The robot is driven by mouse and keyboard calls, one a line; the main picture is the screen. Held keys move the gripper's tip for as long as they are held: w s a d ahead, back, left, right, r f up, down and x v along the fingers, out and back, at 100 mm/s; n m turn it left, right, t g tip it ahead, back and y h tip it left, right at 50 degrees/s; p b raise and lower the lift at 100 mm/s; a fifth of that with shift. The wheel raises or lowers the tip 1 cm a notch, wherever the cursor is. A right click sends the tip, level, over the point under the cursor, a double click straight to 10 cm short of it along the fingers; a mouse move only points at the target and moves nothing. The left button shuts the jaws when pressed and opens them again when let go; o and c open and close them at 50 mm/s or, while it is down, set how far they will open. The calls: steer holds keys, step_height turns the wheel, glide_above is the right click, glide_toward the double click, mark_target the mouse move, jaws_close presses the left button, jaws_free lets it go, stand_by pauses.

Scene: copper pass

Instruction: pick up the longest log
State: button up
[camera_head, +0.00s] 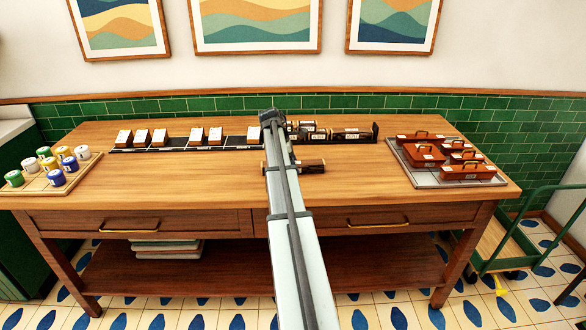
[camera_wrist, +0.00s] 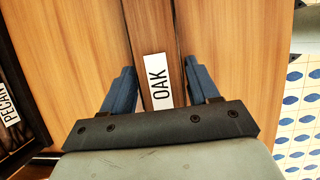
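A dark brown log with a white OAK label (camera_wrist: 157,80) runs lengthwise through the middle of the wrist view. My gripper (camera_wrist: 160,63) has its two blue fingers apart, one along each side of this log, with narrow gaps or light contact; firm contact cannot be told. In the head view, a single log (camera_head: 308,166) lies on the table in front of the rack, its left part hidden by my arm. Several other logs (camera_head: 345,135) lie at the back, right of my arm. A PECAN log (camera_wrist: 12,110) shows at the left edge of the wrist view.
The wooden table (camera_head: 200,178) has clear room left of my arm. Paint jars (camera_head: 68,163) sit on a board at left. Red boxes (camera_head: 465,171) sit on a grey tray (camera_head: 420,179) at right.

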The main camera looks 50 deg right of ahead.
steer(key=c, duration=0.9)
steer(key=shift+r, duration=0.15)
